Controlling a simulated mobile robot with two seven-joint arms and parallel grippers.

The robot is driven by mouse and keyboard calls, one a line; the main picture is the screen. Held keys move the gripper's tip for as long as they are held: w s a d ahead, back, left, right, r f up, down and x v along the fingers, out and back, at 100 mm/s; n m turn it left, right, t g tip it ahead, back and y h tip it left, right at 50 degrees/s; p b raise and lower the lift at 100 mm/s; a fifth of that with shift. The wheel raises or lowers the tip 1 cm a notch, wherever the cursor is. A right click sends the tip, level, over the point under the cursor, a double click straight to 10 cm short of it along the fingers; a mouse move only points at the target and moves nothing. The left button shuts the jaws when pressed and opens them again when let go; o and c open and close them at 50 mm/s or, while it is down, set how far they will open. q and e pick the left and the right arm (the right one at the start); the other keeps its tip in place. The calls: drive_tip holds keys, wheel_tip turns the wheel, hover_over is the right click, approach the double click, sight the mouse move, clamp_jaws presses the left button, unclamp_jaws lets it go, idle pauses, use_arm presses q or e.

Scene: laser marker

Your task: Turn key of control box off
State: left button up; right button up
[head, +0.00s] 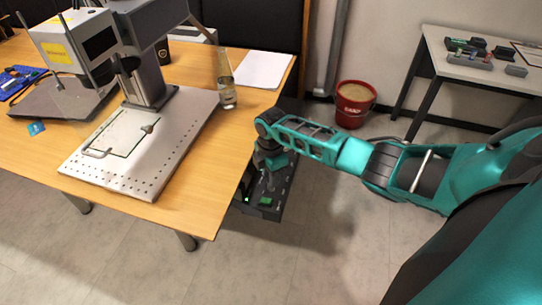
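The control box (265,210) is a dark box low beside the right edge of the wooden table. Small green spots show on its top. Part of it is hidden under the table edge and my arm. The key cannot be made out. My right gripper (270,178) points down over the top of the box. It is small and dark against the box, so I cannot tell whether its fingers are open or shut, or whether they touch anything. My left gripper is not in view.
The wooden table (190,205) holds the laser marker (147,75) on its perforated plate, a glass bottle (226,88) and white paper (262,70). A red bucket (355,104) stands on the floor. A side table (470,68) is at the upper right. Floor right of the box is clear.

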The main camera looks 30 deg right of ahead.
wheel_tip(320, 180, up, 10)
idle(0.4)
idle(0.3)
drive_tip(key=s+a+f+m+t+y, duration=0.3)
drive_tip(key=s+a+f+m+t, duration=0.25)
drive_tip(key=s+a+f, duration=0.4)
drive_tip(key=s+a+r+m+t, duration=0.1)
drive_tip(key=s+m+t, duration=0.1)
drive_tip(key=s+m, duration=0.2)
drive_tip(key=s+a+r+m+t+h, duration=0.1)
drive_tip(key=s+m+t, duration=0.2)
drive_tip(key=s+m, duration=0.1)
drive_tip(key=shift+s+a+r+m, duration=0.2)
drive_tip(key=shift+a+r+m, duration=0.15)
drive_tip(key=shift+m, duration=0.2)
